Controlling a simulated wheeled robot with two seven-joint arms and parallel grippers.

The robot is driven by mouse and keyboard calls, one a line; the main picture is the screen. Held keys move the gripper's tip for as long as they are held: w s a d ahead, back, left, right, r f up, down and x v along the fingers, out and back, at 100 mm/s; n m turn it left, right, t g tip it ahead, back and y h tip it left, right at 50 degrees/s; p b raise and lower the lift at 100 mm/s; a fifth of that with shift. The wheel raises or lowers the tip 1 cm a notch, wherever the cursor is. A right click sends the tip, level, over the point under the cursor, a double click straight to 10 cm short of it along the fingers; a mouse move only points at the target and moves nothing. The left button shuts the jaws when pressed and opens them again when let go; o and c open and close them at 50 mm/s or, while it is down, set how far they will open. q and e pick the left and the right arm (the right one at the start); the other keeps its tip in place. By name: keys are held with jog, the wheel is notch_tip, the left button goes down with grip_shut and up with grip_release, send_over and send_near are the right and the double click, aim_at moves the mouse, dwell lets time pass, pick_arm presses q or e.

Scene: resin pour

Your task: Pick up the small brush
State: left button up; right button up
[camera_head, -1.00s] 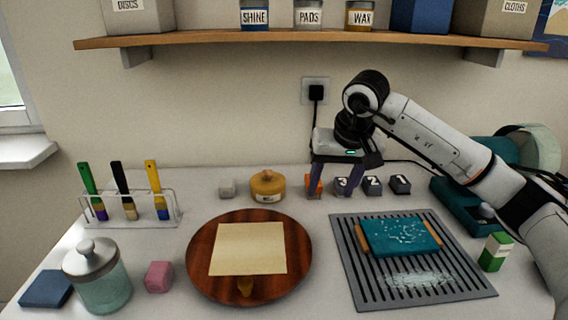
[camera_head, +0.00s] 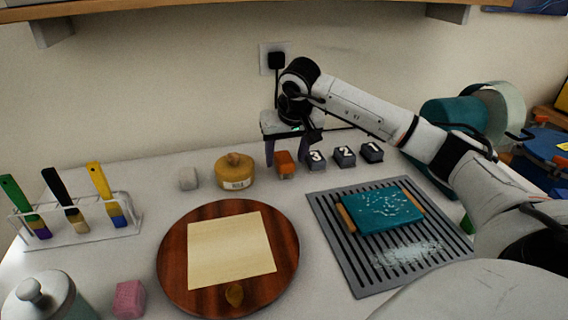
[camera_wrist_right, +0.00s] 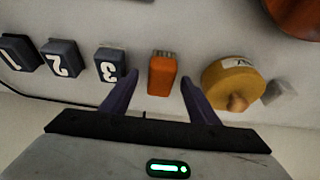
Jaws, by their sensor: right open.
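An orange block-shaped item (camera_head: 285,163) with a pale, ridged end stands near the wall; it also shows in the right wrist view (camera_wrist_right: 161,75). I cannot tell for sure whether it is the small brush. Three long-handled brushes, green (camera_head: 20,203), black (camera_head: 62,198) and yellow (camera_head: 104,192), stand tilted in a clear rack (camera_head: 80,238) at the left. My right gripper (camera_wrist_right: 160,78) is open, its fingers on either side of the orange item with gaps; nothing is held. My left gripper is out of view.
Dark blocks numbered 3 (camera_head: 316,160), 2 (camera_head: 344,156) and 1 (camera_head: 371,152) stand right of the orange item. A yellow lidded pot (camera_head: 234,176) is on its left. A round wooden board (camera_head: 174,260) and a slotted grey mat (camera_head: 348,270) lie in front.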

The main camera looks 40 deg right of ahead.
aim_at(285, 158)
jog(key=shift+x, duration=1)
jog(key=c, duration=1.1)
jog(key=shift+r, duration=0.1)
jog(key=shift+c, duration=0.2)
notch_tip(285, 158, up, 10)
jog(key=shift+f, duration=0.1)
